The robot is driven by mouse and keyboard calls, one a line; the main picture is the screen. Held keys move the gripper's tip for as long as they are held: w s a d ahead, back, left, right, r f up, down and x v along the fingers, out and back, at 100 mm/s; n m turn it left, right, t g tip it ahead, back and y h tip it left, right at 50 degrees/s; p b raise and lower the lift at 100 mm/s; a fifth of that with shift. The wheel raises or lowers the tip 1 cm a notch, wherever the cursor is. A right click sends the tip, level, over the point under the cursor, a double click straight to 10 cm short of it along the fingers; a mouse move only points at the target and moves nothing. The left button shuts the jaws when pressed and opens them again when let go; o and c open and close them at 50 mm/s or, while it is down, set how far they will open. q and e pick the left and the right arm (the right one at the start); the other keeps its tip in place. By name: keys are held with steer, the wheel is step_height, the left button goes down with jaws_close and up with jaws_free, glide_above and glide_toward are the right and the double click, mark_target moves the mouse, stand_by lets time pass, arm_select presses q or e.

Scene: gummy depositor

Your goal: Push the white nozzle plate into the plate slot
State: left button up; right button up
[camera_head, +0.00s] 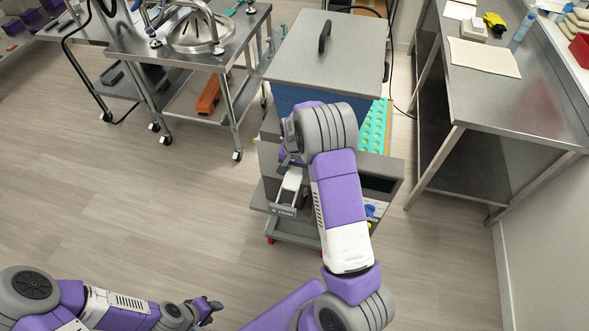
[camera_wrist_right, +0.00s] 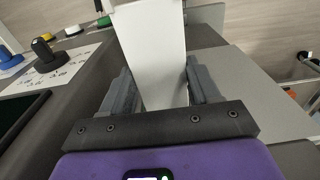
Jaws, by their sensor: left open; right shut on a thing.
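The white nozzle plate (camera_head: 290,184) shows at the front left of the depositor (camera_head: 325,55), with a grey end marked "4 mm" (camera_head: 283,211) towards me. In the right wrist view the white plate (camera_wrist_right: 152,50) runs between the two dark fingers of my right gripper (camera_wrist_right: 158,88), which is shut on it. In the head view my right gripper (camera_head: 290,162) is partly covered by its own wrist. The plate slot is hidden behind my right arm, and I cannot tell how far in the plate is. My left gripper (camera_head: 211,308) is open and empty, low over the floor.
A teal mould tray (camera_head: 373,130) lies at the depositor's right side. Knobs and buttons (camera_wrist_right: 45,52) sit on a panel near the gripper. A steel cart (camera_head: 190,45) stands at left, a steel table (camera_head: 490,85) at right. The floor at left is free.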

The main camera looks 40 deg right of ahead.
mark_target(292, 186)
steer(key=shift+d, duration=0.4)
steer(key=shift+w+d, duration=0.15)
steer(key=shift+r, duration=0.1)
steer(key=shift+s+a+f, duration=0.25)
steer(key=shift+s+a, duration=0.3)
steer(key=shift+a, duration=0.2)
steer(key=shift+s+a+p, duration=0.45)
steer(key=shift+s+a, duration=1.15)
steer(key=shift+a, duration=0.25)
steer(key=s+a+p, duration=0.1)
steer(key=s+a, duration=0.3)
steer(key=a, duration=0.2)
steer(key=shift+s+p, duration=0.3)
steer(key=shift+s, duration=0.1)
steer(key=shift+w+r, duration=0.15)
steer(key=shift+r, duration=0.1)
